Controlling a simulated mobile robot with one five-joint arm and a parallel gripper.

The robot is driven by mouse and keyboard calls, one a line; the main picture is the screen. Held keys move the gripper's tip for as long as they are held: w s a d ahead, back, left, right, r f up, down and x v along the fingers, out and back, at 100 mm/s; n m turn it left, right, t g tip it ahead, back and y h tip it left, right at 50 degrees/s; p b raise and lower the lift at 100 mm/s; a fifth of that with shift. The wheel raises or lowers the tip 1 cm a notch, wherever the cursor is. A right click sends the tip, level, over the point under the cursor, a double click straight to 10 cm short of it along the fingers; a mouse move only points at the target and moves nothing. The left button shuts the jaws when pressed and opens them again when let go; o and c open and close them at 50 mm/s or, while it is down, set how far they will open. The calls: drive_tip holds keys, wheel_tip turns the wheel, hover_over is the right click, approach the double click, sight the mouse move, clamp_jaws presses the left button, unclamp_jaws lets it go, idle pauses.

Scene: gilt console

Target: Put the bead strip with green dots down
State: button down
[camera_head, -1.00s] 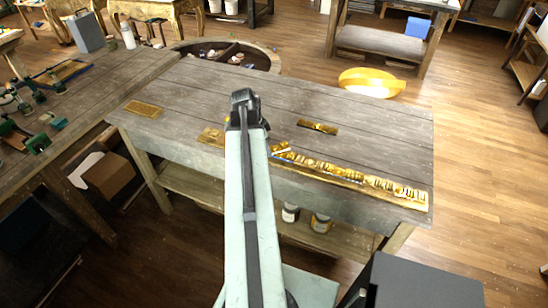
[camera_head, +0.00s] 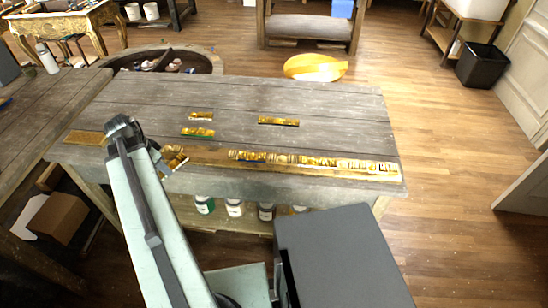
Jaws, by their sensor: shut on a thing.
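My gripper (camera_head: 163,157) is at the left end of a long gilt rail near the table's front edge. Its jaws are partly hidden behind my arm. It is shut on a short gold bead strip (camera_head: 175,161), held tilted. I cannot make out green dots on it. The rail (camera_head: 388,175) carries several gold ornament pieces (camera_head: 300,161) in a row, with a bare stretch at its left. Loose gold strips lie behind it: one with a greenish edge (camera_head: 198,132), a smaller one (camera_head: 200,116) and one to the right (camera_head: 278,121).
A flat gold plate (camera_head: 85,138) lies at the left of the grey wooden table (camera_head: 330,100). The back of the table is mostly clear. Jars (camera_head: 234,207) stand on the shelf below. A yellow round object (camera_head: 315,67) is beyond the table.

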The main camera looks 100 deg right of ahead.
sight(176, 166)
drive_tip(key=s+n, duration=0.2)
drive_tip(key=s, duration=0.1)
drive_tip(key=s+n, duration=0.2)
drive_tip(key=shift+a+r+t+h, duration=0.2)
drive_tip(key=shift+a+t+h, duration=0.1)
drive_tip(key=shift+a+t, duration=0.1)
drive_tip(key=s+a+r+n+t+y+p, duration=0.1)
drive_tip(key=s+n+t, duration=0.3)
drive_tip(key=s+n, duration=1.2)
drive_tip(key=a+n+y, duration=0.1)
drive_tip(key=n, duration=0.3)
drive_tip(key=shift+s+a+r+t+p, duration=0.15)
drive_tip(key=shift+s+a+t+p, duration=0.05)
drive_tip(key=shift+s+t+p, duration=0.1)
